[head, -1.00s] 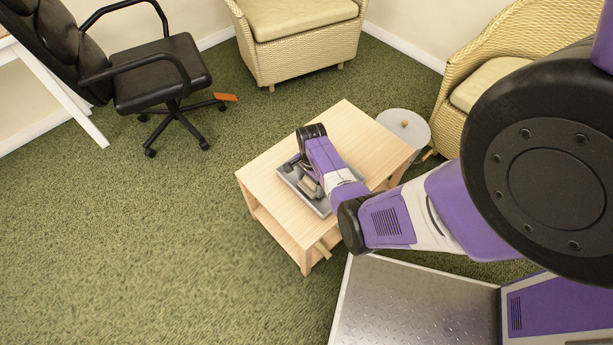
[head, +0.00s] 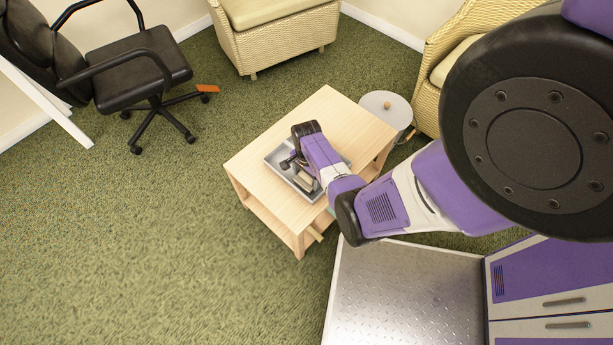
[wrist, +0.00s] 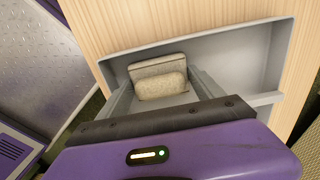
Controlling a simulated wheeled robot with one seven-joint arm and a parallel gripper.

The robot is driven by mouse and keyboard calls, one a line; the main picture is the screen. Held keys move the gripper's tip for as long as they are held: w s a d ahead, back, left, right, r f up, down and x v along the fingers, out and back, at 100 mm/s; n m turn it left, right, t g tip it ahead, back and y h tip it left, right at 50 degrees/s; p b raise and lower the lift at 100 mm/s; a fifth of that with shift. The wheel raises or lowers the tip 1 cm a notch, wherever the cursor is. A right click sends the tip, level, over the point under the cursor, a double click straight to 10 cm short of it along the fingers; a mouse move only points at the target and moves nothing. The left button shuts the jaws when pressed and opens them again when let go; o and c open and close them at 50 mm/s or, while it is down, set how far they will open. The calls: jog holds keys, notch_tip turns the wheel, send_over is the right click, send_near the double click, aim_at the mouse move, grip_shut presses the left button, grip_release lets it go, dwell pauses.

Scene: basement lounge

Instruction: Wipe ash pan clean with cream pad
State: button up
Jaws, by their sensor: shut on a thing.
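The ash pan (head: 275,165) is a shallow grey rectangular tray on the light wooden table (head: 340,115). In the wrist view the pan (wrist: 238,58) shows its raised walls and a smooth grey floor. My gripper (head: 303,180) reaches down into the pan. In the wrist view my gripper (wrist: 165,88) is shut on the cream pad (wrist: 160,86), a beige block with a rounded part, between its two grey fingers. Whether the pad touches the pan floor cannot be told. My gripper's body hides the near part of the pan.
A grey round-topped object with a wooden knob (head: 387,104) stands behind the table's right side. A black office chair (head: 140,75) is at the upper left, with wicker seats (head: 275,45) behind. A small yellowish item (head: 316,233) shows at the table's lower shelf. Carpet at left is clear.

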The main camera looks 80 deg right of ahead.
jog(key=shift+w+d+f+b, duration=0.1)
jog(key=shift+w+d+b, duration=0.3)
jog(key=shift+w, duration=0.2)
jog(key=shift+w+d+f+b, duration=0.1)
jog(key=shift+w+d+b, duration=0.25)
jog(key=shift+w, duration=0.25)
jog(key=shift+w+d+r+b, duration=0.1)
jog(key=shift+w+d+b, duration=0.45)
jog(key=shift+w, duration=0.35)
jog(key=shift+w+d+b, duration=0.5)
jog(key=shift+w+b, duration=0.05)
jog(key=shift+w, duration=0.35)
